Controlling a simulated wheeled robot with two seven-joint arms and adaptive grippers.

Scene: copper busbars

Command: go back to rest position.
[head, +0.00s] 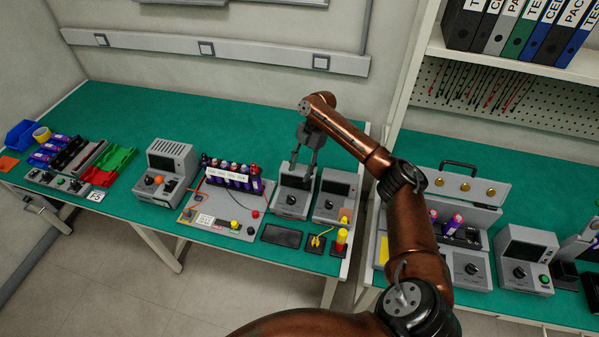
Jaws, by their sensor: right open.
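My right arm reaches up from the bottom centre of the head view and bends over the left green-topped bench (270,118). My right gripper (304,171) points down and is open, with its two fingers apart. It hangs in front of or just above a small grey instrument with a dial (291,200). I cannot tell whether the fingertips touch it. Nothing shows between the fingers. My left gripper is out of view.
A board with purple cells (228,205) and a grey meter (165,172) stand left of my gripper. A second instrument (334,197) is close on its right. A grey open case (470,190) is on the right bench, beyond my arm. Bare bench lies behind the instruments.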

